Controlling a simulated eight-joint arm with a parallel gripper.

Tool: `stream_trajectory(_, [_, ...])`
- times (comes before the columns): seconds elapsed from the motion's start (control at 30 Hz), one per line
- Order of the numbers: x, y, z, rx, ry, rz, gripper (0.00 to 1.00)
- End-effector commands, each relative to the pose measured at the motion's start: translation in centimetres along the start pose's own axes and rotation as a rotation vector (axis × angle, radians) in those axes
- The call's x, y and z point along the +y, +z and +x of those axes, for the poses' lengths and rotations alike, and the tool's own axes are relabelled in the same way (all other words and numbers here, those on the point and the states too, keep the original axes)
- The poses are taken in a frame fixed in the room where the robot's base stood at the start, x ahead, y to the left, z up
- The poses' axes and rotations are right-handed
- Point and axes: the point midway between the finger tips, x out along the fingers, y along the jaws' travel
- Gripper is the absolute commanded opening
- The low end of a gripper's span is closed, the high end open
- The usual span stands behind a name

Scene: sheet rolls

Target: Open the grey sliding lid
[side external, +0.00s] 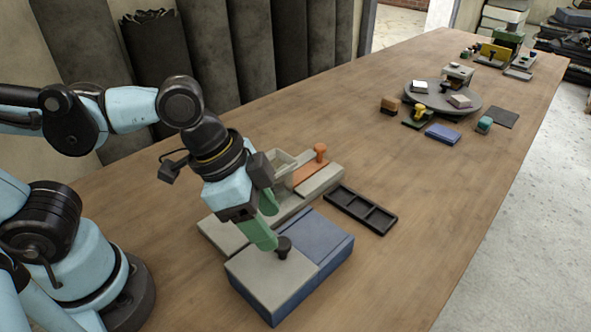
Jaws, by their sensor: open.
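A blue box (306,289) stands at the near edge of the table. A flat grey lid (260,279) covers its left part, and a dark round knob (283,249) stands up near the lid's right edge. The box's right part shows a blue surface; I cannot tell whether it is a cover or a shallow inside. My gripper (272,229) points down over the lid with its green fingers apart. The nearer finger is right beside the knob; I cannot tell whether it touches. The gripper holds nothing that I can see.
Behind the box lies a grey base (222,236) with an orange-knobbed block (313,172). A black divided tray (360,209) lies to the right. Farther off is a round grey turntable (442,97) with small blocks around it. The table's right front is clear.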

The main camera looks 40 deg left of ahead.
Motion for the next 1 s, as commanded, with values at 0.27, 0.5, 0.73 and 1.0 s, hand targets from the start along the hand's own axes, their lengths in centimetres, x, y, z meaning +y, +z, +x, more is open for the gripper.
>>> stream_trajectory(0.27, [0.0,-0.1,2.6,0.000,-0.001,0.000,0.56])
stream_trajectory(0.5, [0.0,0.0,4.0,0.000,-0.001,0.000,0.56])
stream_trajectory(0.73, [0.0,0.0,4.3,0.000,-0.001,0.000,0.56])
stream_trajectory(1.0, [0.0,0.0,4.3,0.000,-0.001,-0.001,0.44])
